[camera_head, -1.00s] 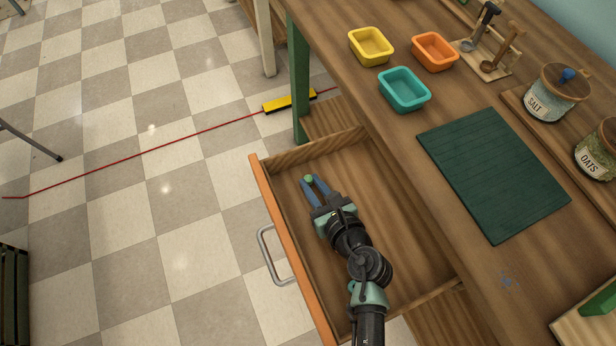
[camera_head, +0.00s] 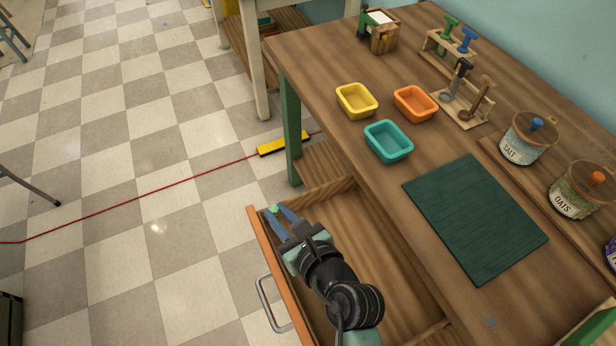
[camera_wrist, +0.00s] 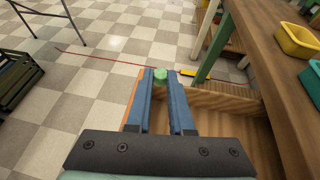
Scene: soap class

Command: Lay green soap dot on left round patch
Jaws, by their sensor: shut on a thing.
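The green soap dot (camera_wrist: 160,74) is small and round, pinched between the blue fingertips of my gripper (camera_wrist: 160,80) in the wrist view. In the head view the green soap dot (camera_head: 274,208) shows at the tips of my gripper (camera_head: 277,211). My gripper is shut on it, above the far end of an open drawer (camera_head: 390,262), near its orange front edge. No round patch can be made out in either view.
On the wooden table stand a yellow tub (camera_head: 357,101), an orange tub (camera_head: 415,103) and a teal tub (camera_head: 388,141). A dark green mat (camera_head: 475,217) lies bare. A salt jar (camera_head: 527,139) and an oats jar (camera_head: 581,190) stand at right. Checkered floor lies left.

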